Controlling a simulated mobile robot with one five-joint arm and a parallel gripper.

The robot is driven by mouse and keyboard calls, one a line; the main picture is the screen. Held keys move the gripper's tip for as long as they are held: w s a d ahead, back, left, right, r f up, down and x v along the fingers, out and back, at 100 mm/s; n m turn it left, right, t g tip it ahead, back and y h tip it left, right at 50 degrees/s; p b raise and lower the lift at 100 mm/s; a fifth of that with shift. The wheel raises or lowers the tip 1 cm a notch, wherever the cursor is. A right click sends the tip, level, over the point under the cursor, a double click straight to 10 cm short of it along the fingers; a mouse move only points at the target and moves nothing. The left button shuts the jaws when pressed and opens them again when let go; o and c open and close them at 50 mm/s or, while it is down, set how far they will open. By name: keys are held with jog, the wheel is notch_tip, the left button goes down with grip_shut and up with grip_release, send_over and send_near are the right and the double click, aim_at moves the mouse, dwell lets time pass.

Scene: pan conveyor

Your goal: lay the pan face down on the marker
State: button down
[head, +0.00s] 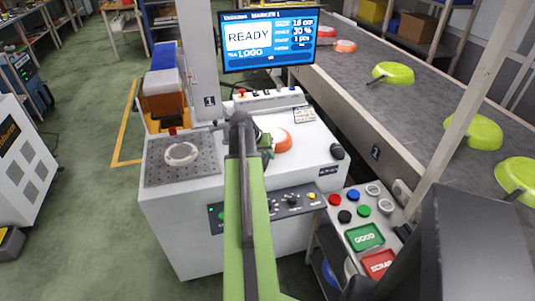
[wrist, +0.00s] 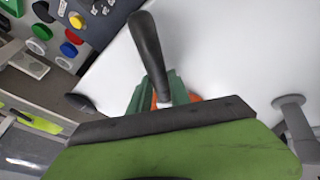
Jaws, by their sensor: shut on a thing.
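The orange pan (head: 284,141) is over the white top of the marking machine (head: 205,198) in the head view. I cannot tell whether it touches the top or which way its face points. My gripper (head: 266,150) is at the pan's left side, partly behind my arm. In the wrist view its green jaws (wrist: 158,95) are shut on the pan's black handle (wrist: 147,48). Only slivers of the orange pan body (wrist: 194,97) show there; my wrist hides the rest. A perforated plate (head: 156,174) with a pale ring (head: 182,154) is on the machine's left part.
The screen (head: 268,40) reads READY and MARKER 1. A black knob (head: 337,151) is right of the pan. A conveyor (head: 420,110) carries several green pans and orange ones. A button panel (head: 365,215) with GOOD and SCRAP plates stands front right.

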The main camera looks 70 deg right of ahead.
dwell(0.3)
jog(key=c, duration=1.1)
grip_release()
jog(key=p+v, duration=1.5)
jog(key=v, duration=0.2)
jog(key=shift+a+r, duration=0.1)
jog(key=shift+r, duration=0.1)
